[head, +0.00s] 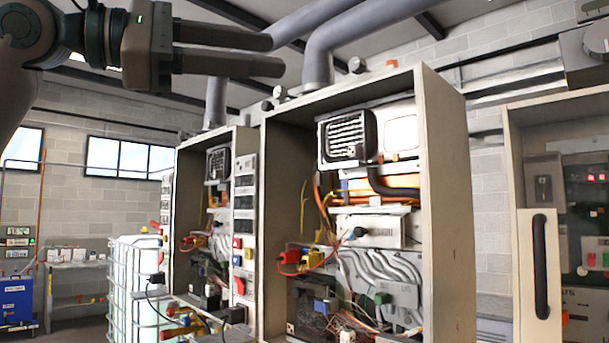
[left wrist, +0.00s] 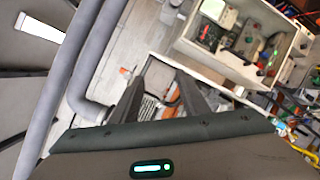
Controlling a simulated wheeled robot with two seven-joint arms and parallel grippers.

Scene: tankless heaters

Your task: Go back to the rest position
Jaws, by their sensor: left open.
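My left gripper (head: 277,54) comes in at the upper left of the head view, pointing right, high in front of the heater cabinets. Its two dark fingers are apart with nothing between them. In the left wrist view the fingers (left wrist: 166,92) are also spread, with the inside of a heater cabinet behind them. The nearest open heater cabinet (head: 445,200) stands at the centre of the head view, below and beyond the gripper, and a gap seems to lie between them. My right gripper is not in either view.
A second open cabinet (head: 244,200) stands behind to the left. A cabinet at right has a white panel with a black handle (head: 540,265). Grey pipes (head: 318,60) rise above the cabinets. A white caged tank (head: 133,290) and a blue machine (head: 17,302) stand at left.

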